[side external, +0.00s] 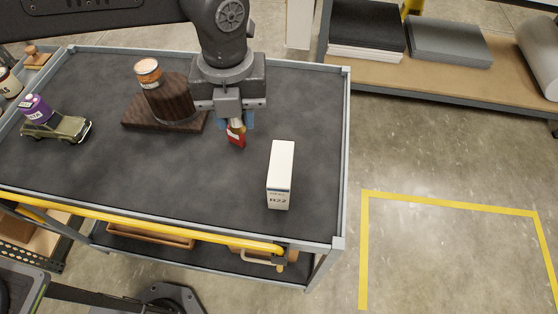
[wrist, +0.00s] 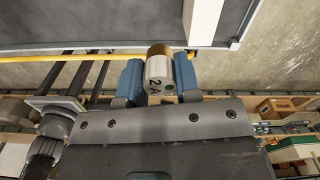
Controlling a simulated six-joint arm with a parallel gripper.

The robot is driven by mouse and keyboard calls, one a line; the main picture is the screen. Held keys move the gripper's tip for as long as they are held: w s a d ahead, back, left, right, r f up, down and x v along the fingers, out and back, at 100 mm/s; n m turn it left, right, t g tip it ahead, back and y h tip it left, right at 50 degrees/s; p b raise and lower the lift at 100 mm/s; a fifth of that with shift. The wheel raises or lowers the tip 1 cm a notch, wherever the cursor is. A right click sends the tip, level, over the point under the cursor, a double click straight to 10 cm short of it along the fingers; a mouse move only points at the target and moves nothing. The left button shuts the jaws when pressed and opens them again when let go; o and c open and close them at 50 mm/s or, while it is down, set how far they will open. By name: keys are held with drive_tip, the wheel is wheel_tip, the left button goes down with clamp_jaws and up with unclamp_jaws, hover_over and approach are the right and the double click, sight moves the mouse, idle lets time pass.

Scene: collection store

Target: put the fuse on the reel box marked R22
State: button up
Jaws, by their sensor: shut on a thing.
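The fuse (side external: 236,134), a small cylinder with a red part and a brass-coloured part, is between the blue fingers of my gripper (side external: 236,121) in the side view. In the wrist view my gripper (wrist: 160,82) is shut on the fuse (wrist: 159,71), whose pale side reads "2 A" and whose far end is brass. The fingers hide part of it. The white reel box (side external: 281,172) marked R22 stands upright on the dark cart top, right of and nearer the camera than the fuse. A pale box (wrist: 202,20) shows at the top of the wrist view. The fuse and box are apart.
A dark wooden stand (side external: 130,121) with an orange-labelled tin (side external: 148,72) is left of my gripper. Farther left, a purple can (side external: 36,106) sits on a green toy truck (side external: 60,130). The cart's raised rim (side external: 345,160) runs close right of the box.

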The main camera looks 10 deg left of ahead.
hover_over(278, 177)
wheel_tip(278, 177, down, 5)
drive_tip(key=shift+d+r, duration=0.1)
drive_tip(key=shift+r, duration=0.05)
drive_tip(key=shift+f, duration=1.95)
drive_tip(key=shift+f, duration=0.1)
drive_tip(key=o, duration=0.9)
wheel_tip(278, 177, up, 12)
